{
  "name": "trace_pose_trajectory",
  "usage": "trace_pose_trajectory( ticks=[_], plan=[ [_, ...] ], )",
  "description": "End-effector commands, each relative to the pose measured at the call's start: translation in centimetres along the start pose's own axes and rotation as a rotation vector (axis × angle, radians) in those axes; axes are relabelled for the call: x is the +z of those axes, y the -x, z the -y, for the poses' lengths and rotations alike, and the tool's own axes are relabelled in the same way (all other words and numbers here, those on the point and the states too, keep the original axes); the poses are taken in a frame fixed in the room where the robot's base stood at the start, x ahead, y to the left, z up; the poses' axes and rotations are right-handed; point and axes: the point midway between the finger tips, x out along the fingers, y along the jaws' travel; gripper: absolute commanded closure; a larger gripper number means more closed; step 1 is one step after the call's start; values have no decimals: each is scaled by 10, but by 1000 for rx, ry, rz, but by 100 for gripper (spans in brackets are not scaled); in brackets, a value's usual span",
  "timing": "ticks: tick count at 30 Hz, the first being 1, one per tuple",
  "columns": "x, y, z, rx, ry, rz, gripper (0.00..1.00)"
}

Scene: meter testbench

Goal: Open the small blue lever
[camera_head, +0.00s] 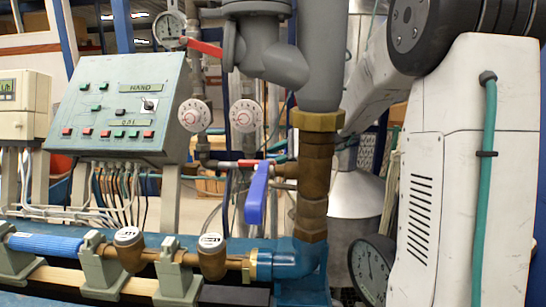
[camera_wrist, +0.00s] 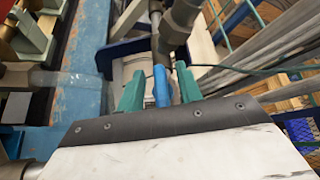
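In the wrist view, my gripper (camera_wrist: 160,88) has two green fingers standing apart. A small blue lever-like piece (camera_wrist: 161,86) sits between them, with a narrow gap visible on each side; I cannot tell whether either finger touches it. A grey pipe fitting lies just beyond it. In the head view, a blue lever (camera_head: 257,195) hangs downward, slightly tilted, from a valve left of the brass pipe. No gripper fingers show beside that lever, and my gripper is hidden there. I cannot tell whether the two blue pieces are the same lever.
A brass vertical pipe (camera_head: 313,185) and grey pipework (camera_head: 262,45) stand in the middle. A control panel (camera_head: 120,105) with buttons is at the left. Brass meters (camera_head: 210,258) line the front bench. A round gauge (camera_head: 371,268) sits beside my white arm.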

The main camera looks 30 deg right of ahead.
Motion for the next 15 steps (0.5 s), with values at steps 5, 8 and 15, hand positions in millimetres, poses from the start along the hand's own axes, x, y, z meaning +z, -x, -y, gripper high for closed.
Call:
trace_pose_trajectory(
  ticks=[5,8,15],
  plan=[
    [0,30,1,-4,0,-2,65],
    [0,47,1,-3,0,-2,65],
    [0,70,1,-1,1,-1,65]
  ],
)
